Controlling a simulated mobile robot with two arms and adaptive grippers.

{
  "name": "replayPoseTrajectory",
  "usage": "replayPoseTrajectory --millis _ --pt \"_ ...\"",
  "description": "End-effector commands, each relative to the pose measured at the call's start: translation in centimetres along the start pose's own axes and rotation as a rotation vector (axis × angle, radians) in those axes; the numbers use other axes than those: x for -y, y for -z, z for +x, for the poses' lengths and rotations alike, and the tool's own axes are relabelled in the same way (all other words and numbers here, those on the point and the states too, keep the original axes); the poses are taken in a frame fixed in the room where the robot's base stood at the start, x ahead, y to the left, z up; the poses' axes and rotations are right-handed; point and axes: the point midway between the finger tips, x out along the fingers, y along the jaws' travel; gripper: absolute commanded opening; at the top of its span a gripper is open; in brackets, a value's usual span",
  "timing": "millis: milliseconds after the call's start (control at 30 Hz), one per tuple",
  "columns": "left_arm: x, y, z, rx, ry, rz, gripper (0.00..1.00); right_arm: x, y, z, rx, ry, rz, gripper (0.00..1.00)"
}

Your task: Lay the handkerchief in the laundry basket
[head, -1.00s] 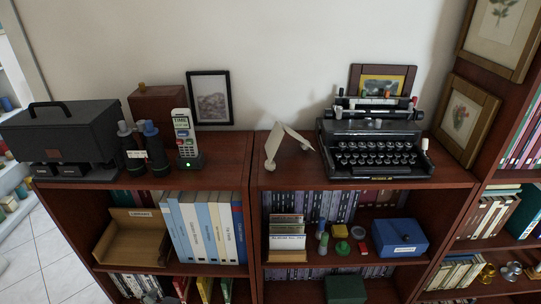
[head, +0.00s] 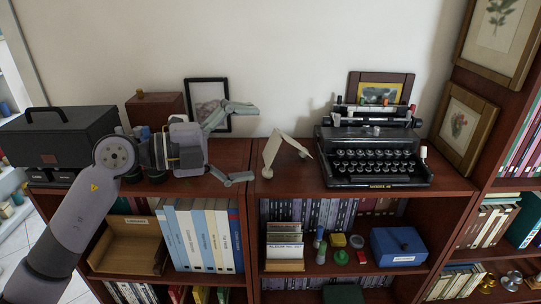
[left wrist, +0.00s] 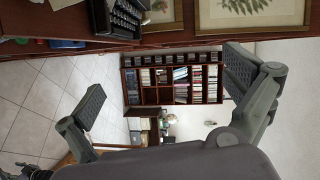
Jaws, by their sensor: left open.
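I see no laundry basket in these views and nothing I can surely call the handkerchief. A cream, tent-shaped folded piece (head: 275,154) stands on the cabinet top left of the typewriter; I cannot tell what it is. My left gripper (head: 243,143) is open and empty above the left cabinet's top, fingers pointing right, with the cream piece just beyond its fingertips. In the left wrist view the two fingers (left wrist: 165,92) are wide apart with nothing between them. My right gripper is not in view.
A black typewriter (head: 375,160) stands on the right cabinet. A black toolbox (head: 60,135), a brown box (head: 153,110) and a framed picture (head: 206,96) are around my arm. Shelves below hold books (head: 205,235) and a blue box (head: 398,246).

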Motion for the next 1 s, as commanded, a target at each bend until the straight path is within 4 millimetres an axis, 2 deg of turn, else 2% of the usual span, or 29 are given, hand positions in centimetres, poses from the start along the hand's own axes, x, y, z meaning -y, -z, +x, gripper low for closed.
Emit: replayPoseTrajectory --millis 100,200,300,367,467,800,1000 --pt "-0.9 -3.1 -2.2 0.111 -0.240 0.043 1.00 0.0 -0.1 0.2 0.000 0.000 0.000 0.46" --pt "-1.4 -5.0 -4.1 0.193 -0.364 0.041 1.00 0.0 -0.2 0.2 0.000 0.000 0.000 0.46" --pt "-1.6 -5.9 -5.1 0.239 -0.424 0.035 1.00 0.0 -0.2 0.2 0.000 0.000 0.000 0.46" --pt "-1.8 -6.2 -5.0 0.248 -0.437 0.031 1.00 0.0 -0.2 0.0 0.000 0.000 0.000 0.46" --pt "-2.3 -6.5 -3.7 0.247 -0.441 0.029 1.00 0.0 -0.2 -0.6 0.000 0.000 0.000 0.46" --pt "-5.2 -8.2 2.8 0.245 -0.437 0.029 1.00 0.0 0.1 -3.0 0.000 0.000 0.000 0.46" --pt "-6.4 -8.9 5.0 0.245 -0.437 0.031 1.00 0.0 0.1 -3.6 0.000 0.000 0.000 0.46"
